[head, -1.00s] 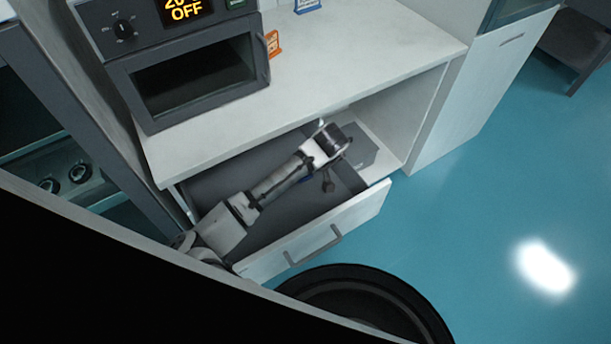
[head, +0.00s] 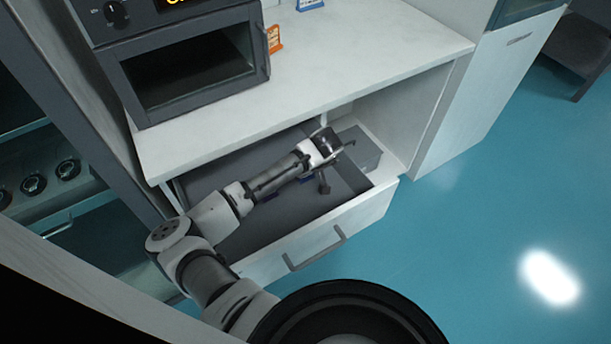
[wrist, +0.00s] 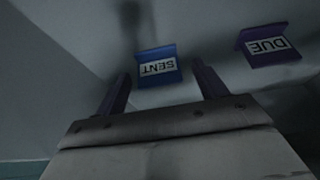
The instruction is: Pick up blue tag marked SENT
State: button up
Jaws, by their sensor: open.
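The blue tag marked SENT (wrist: 158,68) stands inside the open drawer (head: 335,222). In the wrist view it appears upside down, between the two fingers of my gripper (wrist: 161,74). The gripper is open, with a finger on either side of the tag in the picture and a gap at each side. How far the fingers are above or short of it is hard to tell. A purple tag marked DUE (wrist: 268,46) is to its right, outside the fingers. In the head view my arm reaches down into the drawer, and small bluish patches show beside it, too small to read.
The counter (head: 380,55) overhangs the drawer's back. On it are an oven-like device (head: 190,62), an orange tag (head: 273,39) and another blue tag (head: 309,4). Blue floor is free to the right.

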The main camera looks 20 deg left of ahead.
jog(key=c, duration=1.1)
jog(key=shift+o, duration=0.2)
